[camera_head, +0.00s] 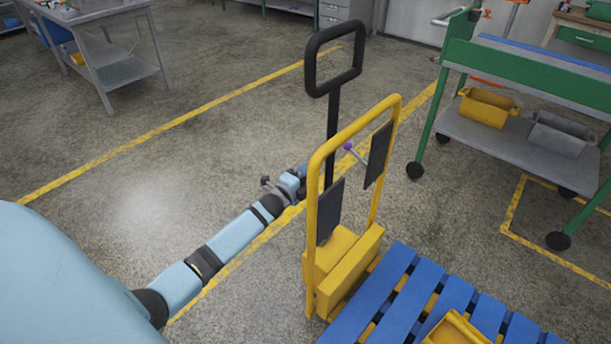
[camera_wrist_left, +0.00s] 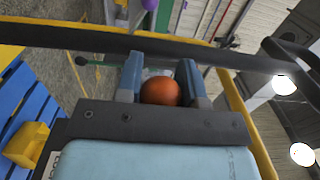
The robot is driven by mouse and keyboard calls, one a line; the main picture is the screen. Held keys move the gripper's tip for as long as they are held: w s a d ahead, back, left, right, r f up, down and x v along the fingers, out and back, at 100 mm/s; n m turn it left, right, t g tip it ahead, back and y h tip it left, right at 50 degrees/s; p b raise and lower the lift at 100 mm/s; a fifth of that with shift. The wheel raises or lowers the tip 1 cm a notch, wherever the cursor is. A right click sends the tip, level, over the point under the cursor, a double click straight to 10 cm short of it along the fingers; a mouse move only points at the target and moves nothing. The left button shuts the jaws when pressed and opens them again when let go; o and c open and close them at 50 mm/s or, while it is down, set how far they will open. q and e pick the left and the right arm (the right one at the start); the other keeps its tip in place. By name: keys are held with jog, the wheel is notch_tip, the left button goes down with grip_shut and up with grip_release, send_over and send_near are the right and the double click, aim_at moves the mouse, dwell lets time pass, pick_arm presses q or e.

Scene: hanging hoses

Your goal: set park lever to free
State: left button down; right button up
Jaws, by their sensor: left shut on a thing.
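A yellow hand truck (camera_head: 312,195) with a black loop handle (camera_head: 333,95) stands mid-view. A lever with a purple knob (camera_head: 348,146) sticks out between its dark panels; a purple knob (camera_wrist_left: 150,4) also shows at the top of the left wrist view. My left gripper (camera_head: 300,178) reaches in from the left, beside the handle's shaft. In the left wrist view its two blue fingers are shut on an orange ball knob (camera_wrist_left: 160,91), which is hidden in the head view. No lever label is readable. My right gripper is not in view.
A blue pallet (camera_head: 395,290) with a yellow bin (camera_head: 457,330) lies at the truck's front right. A green-framed cart (camera_head: 520,130) stands at the right.

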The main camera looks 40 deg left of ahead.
pick_arm(q)
jog(key=shift+d+r+m+p, duration=0.2)
jog(key=shift+d+r+m, duration=0.05)
jog(key=shift+r+m, duration=0.3)
jog(key=shift+d+r+m+p, duration=0.25)
jog(key=shift+r+m, duration=0.2)
jog(key=shift+m, duration=0.2)
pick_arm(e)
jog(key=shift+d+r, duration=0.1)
pick_arm(q)
jog(key=c, duration=0.7)
grip_release()
jog(key=shift+c, duration=0.2)
jog(key=s+p, duration=0.1)
jog(key=s, duration=1.3)
jog(key=shift+a+f, duration=0.25)
jog(key=shift+a, duration=0.1)
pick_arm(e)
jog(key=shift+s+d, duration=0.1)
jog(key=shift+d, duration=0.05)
